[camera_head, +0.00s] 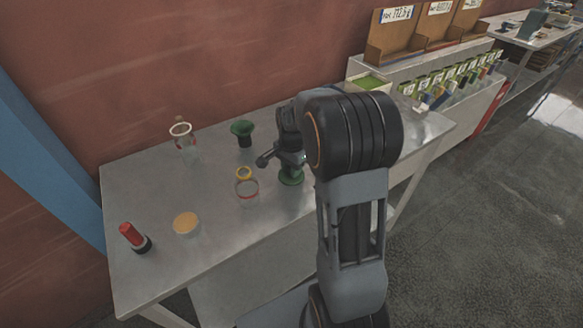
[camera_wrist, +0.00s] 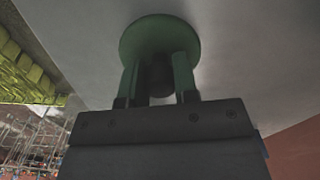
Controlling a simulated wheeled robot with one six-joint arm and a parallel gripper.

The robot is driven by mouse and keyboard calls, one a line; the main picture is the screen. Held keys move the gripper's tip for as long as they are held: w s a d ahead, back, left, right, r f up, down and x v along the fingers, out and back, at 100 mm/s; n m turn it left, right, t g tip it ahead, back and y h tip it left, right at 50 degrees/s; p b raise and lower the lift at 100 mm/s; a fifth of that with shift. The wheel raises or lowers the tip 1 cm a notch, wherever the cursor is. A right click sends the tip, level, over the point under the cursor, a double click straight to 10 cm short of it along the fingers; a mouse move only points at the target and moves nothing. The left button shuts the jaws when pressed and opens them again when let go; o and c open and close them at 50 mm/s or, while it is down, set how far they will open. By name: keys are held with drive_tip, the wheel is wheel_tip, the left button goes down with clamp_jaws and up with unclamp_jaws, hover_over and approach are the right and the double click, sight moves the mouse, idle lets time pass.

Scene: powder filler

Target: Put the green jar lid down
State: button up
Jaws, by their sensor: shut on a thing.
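The green jar lid (camera_head: 291,178) is at my gripper (camera_head: 291,160), low over the middle right of the metal table (camera_head: 215,255). In the wrist view the lid (camera_wrist: 158,28) is a round green disc beyond the fingertips, and my gripper (camera_wrist: 158,78) has a finger on each side of its darker middle part. The gripper is shut on the lid. Whether the lid's underside touches the table cannot be told. My arm hides the table just right of it.
A clear jar with a red ring (camera_head: 247,189) and a yellow ring (camera_head: 244,173) stand left of the lid. Also on the table are a green funnel-like piece (camera_head: 242,129), a clear jar (camera_head: 184,140), a yellow-topped jar (camera_head: 186,221) and a red-and-black object (camera_head: 133,236). The front middle is bare.

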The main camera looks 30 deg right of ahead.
drive_tip(key=o, duration=0.9)
wheel_tip(320, 180, up, 11)
drive_tip(key=shift+f, duration=0.1)
drive_tip(key=s+a+n+t, duration=0.2)
drive_tip(key=s+a+n, duration=0.3)
drive_tip(key=s+n, duration=0.2)
drive_tip(key=s+a+n+t, duration=0.1)
drive_tip(key=s+a+n, duration=0.3)
drive_tip(key=s, duration=0.5)
drive_tip(key=shift+a+f+n+t, duration=0.4)
drive_tip(key=shift+n, duration=1)
drive_tip(key=shift+s, duration=0.1)
